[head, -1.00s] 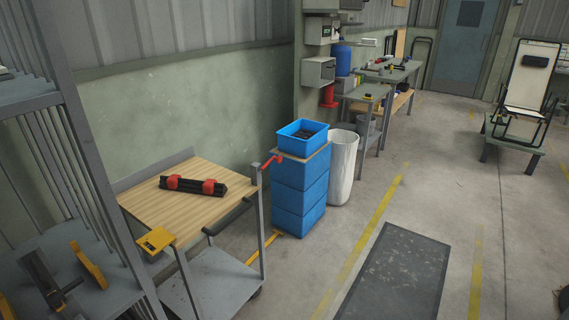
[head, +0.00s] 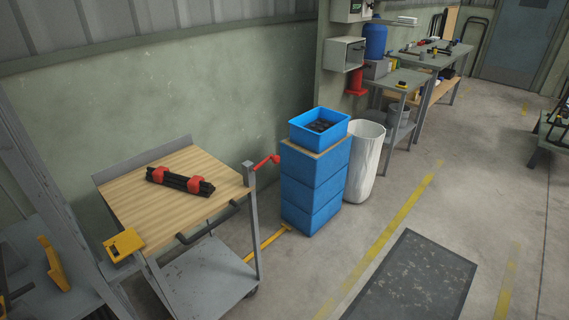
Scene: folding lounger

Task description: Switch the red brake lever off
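The red brake lever (head: 265,162) sticks out from the top of the corner post at the right end of a wheeled cart (head: 207,222) with a wooden top. It slants up to the right, towards the blue stacked crates, and ends in a red knob. I cannot tell from this distance whether its position is on or off. Neither of my grippers shows in the head view.
Blue crates (head: 315,180) and a white bin (head: 366,160) stand right of the cart. A grey shelf rack (head: 40,170) is at left. Floor around the dark mat (head: 412,280) is open.

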